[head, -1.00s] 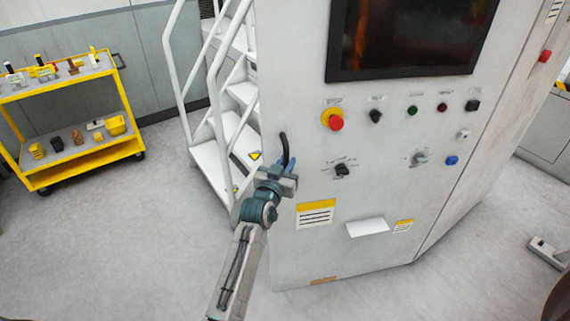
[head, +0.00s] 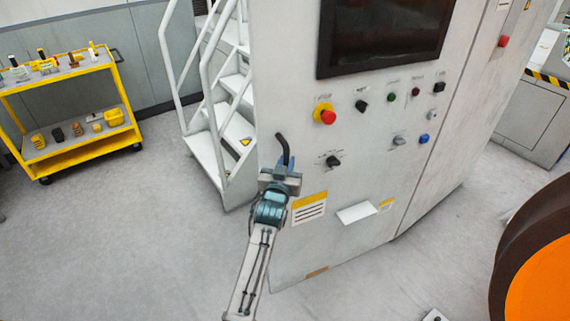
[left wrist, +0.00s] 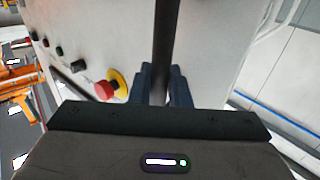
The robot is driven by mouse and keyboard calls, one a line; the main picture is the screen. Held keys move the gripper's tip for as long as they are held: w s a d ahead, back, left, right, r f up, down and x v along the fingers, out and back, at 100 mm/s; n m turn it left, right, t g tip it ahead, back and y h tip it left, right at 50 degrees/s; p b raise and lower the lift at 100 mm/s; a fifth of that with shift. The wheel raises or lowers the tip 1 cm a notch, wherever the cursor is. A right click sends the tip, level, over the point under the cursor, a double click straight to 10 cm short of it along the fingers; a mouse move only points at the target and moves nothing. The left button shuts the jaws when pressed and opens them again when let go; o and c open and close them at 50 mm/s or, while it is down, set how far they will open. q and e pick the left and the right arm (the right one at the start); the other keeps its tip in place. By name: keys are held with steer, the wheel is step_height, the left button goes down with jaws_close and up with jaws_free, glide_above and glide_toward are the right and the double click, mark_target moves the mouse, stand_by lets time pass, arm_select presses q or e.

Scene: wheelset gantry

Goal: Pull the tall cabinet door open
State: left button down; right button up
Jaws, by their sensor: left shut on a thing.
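The tall cabinet door (head: 290,235) is a pale grey panel with a dark screen at its top and several knobs and buttons. Its black handle (head: 284,146) stands near the panel's left edge. My left gripper (head: 284,168) is shut on the handle. In the left wrist view the black handle bar (left wrist: 163,45) runs upright between the two blue-grey fingers (left wrist: 163,85). The fingers hide the gripped part. Whether the door stands apart from its frame cannot be told. My right gripper is in neither view.
White metal stairs (head: 215,140) stand close to the door's left edge. A yellow cart (head: 75,145) with small parts is at the far left. A large orange and brown round part (head: 540,265) is at the right. Floor at lower left is clear.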

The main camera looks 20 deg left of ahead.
arm_select(q)
steer(key=shift+r, duration=0.15)
steer(key=c, duration=1.4)
jaws_free()
steer(key=shift+d, duration=0.15)
steer(key=shift+c, duration=0.2)
steer(key=shift+w+d, duration=0.1)
steer(key=shift+s+p, duration=0.35)
steer(key=shift+s, duration=0.1)
steer(key=s+p, duration=0.6)
steer(key=s, duration=0.4)
steer(key=shift+d, duration=0.3)
